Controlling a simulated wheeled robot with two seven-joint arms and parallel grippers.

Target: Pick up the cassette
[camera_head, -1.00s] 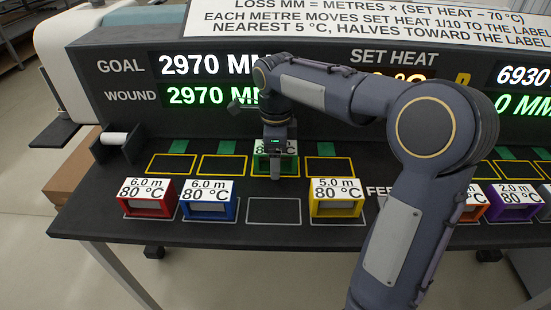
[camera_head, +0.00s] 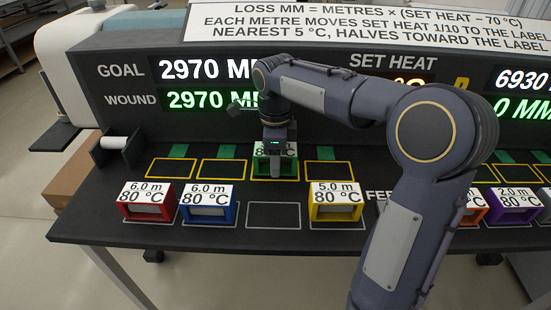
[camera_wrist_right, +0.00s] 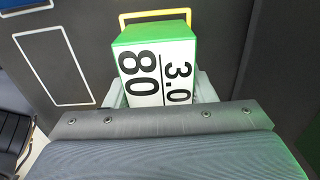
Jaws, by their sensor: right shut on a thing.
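A green cassette (camera_head: 262,167) stands at a yellow-outlined slot in the back row, partly hidden by my gripper. In the right wrist view the cassette (camera_wrist_right: 156,66) shows a white label reading 3.0 and 80. My right gripper (camera_head: 275,158) comes down over it from above and is shut on it, with pale fingers on both sides in the wrist view (camera_wrist_right: 160,95). I cannot tell whether the cassette is off the table. My left gripper is out of view.
A red cassette (camera_head: 147,211), a blue cassette (camera_head: 208,215) and a yellow cassette (camera_head: 336,212) stand in the front row, beside an empty outlined slot (camera_head: 273,216). More cassettes, one purple (camera_head: 513,215), stand at the right. The display panel (camera_head: 120,90) rises behind.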

